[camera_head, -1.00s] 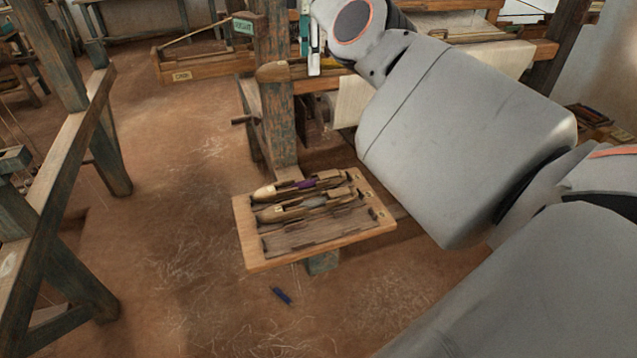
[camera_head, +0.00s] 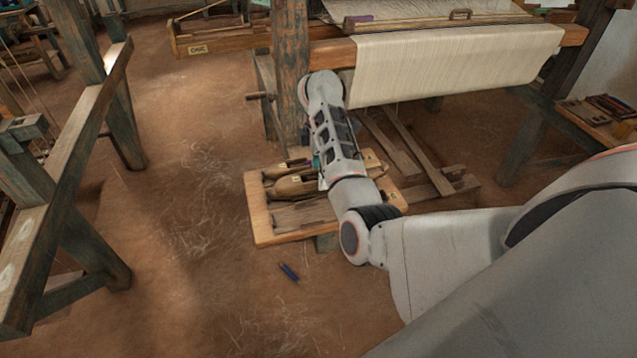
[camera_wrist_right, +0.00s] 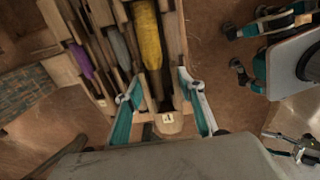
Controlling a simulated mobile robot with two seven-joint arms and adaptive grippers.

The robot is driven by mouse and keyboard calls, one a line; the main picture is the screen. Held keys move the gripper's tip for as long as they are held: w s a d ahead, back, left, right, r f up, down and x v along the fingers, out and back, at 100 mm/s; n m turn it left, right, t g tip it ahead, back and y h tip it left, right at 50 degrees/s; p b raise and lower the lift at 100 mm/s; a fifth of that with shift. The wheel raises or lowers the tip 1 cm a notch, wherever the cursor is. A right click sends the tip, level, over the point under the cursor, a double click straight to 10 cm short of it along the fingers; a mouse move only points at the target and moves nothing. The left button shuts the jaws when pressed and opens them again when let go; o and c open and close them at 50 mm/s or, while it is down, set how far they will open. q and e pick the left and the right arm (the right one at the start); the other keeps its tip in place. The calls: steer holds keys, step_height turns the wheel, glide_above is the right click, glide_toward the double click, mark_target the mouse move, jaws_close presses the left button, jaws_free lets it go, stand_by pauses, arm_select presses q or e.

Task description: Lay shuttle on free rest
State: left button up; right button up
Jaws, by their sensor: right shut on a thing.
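My right gripper (camera_wrist_right: 163,112) is shut on a wooden shuttle with yellow yarn (camera_wrist_right: 148,35); a label marked A shows near its end. The shuttle is over or on the wooden rest board (camera_head: 256,220), roughly parallel to a purple-yarn shuttle (camera_wrist_right: 82,62) and a grey-yarn shuttle (camera_wrist_right: 120,48); the yellow one is at the right of that row. In the head view my right gripper (camera_head: 317,162) is partly hidden by my forearm. I cannot tell whether the held shuttle touches the board. A teal-fingered gripper (camera_wrist_right: 245,50), apparently my left, shows at the right edge of the wrist view.
A loom post (camera_head: 291,60) and cloth beam (camera_head: 455,55) stand behind the board. Treadle bars (camera_head: 415,145) lie to its right.

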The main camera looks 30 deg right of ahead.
steer(key=shift+s+a+f, duration=0.6)
steer(key=shift+s+f, duration=0.05)
steer(key=shift+f, duration=0.25)
steer(key=shift+f+b, duration=0.45)
steer(key=shift+b, duration=0.1)
steer(key=shift+f+b, duration=0.8)
steer(key=shift+f, duration=0.1)
steer(key=shift+f+b, duration=0.5)
steer(key=shift+f, duration=0.1)
step_height(320, 180, down, 3)
steer(key=shift+b, duration=1.25)
steer(key=shift+f+b, duration=0.65)
steer(key=shift+f, duration=0.15)
